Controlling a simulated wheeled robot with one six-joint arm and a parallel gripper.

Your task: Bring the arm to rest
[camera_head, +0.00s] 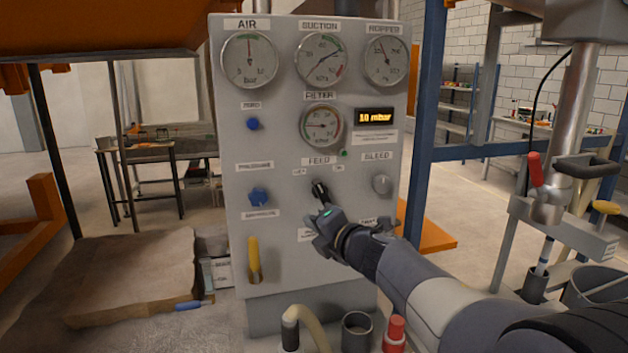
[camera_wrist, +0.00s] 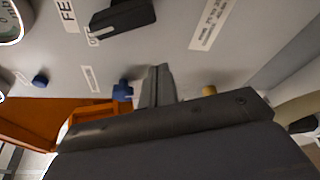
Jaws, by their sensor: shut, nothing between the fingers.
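My gripper (camera_head: 326,212) is at the end of my arm, which reaches in from the lower right of the head view. It is in front of the grey control panel (camera_head: 285,225), just below the black FEED knob (camera_head: 320,190). In the wrist view my fingers (camera_wrist: 157,82) are together, with nothing between them. The black knob (camera_wrist: 122,18) shows at the top of that view, apart from the fingertips. The arm covers part of the panel's lower right and some labels there.
The panel carries several gauges, a display reading 10 mbar (camera_head: 374,117), a grey BLEED knob (camera_head: 381,184), blue knobs (camera_head: 259,196) and a yellow lever (camera_head: 254,260). A hose (camera_head: 310,318) and red-capped fitting (camera_head: 395,330) stand below. A blue post (camera_head: 425,120) rises at right.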

